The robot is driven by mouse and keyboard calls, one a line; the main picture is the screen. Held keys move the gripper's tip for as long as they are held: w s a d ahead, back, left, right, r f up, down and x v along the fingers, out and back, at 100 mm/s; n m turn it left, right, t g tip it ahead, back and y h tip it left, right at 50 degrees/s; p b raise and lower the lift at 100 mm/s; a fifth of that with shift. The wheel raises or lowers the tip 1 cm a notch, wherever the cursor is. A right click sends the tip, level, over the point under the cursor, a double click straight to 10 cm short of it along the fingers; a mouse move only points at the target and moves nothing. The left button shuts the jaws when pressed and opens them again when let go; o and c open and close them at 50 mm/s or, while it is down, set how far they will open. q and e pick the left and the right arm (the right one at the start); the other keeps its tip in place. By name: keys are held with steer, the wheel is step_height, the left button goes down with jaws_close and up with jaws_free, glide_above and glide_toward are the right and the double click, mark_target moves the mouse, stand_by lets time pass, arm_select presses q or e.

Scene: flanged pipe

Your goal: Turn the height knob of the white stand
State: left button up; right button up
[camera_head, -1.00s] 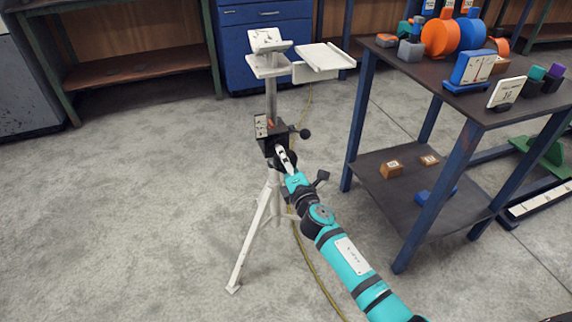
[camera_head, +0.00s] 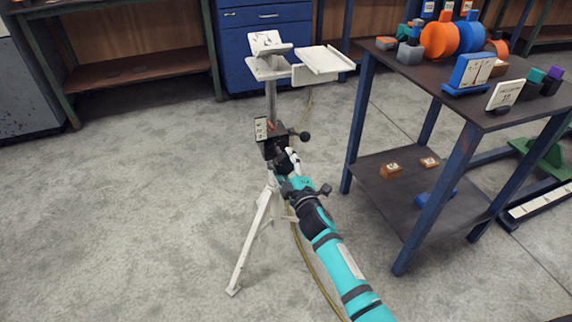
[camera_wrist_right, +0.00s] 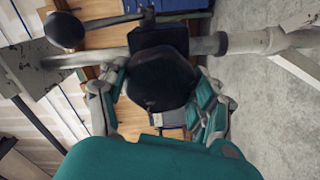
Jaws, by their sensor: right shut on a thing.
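The white stand (camera_head: 271,98) is a tripod with a pale mast, splayed legs and a white platform on top. A black housing (camera_head: 274,141) sits around its mast at mid-height. My right gripper (camera_head: 285,162) is at this housing, on its near side, and partly hides it. In the right wrist view the dark, faceted height knob (camera_wrist_right: 160,78) sits between the two fingers of my right gripper (camera_wrist_right: 158,92), which are shut on it. The mast (camera_wrist_right: 215,43) crosses behind the knob. My left gripper is not in view.
A black ball-ended handle (camera_head: 304,135) sticks out right of the housing. A blue-legged table (camera_head: 440,88) with parts on it stands to the right. A yellow cable (camera_head: 311,262) runs along the floor. The floor at left is clear.

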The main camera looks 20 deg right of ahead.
steer(key=shift+f, duration=0.2)
stand_by(0.4)
steer(key=o, duration=1.2)
steer(key=shift+r, duration=0.15)
steer(key=shift+s, duration=0.15)
steer(key=s, duration=1.2)
steer(key=shift+d, duration=0.2)
steer(key=shift+w, duration=0.1)
steer(key=shift+c, duration=0.6)
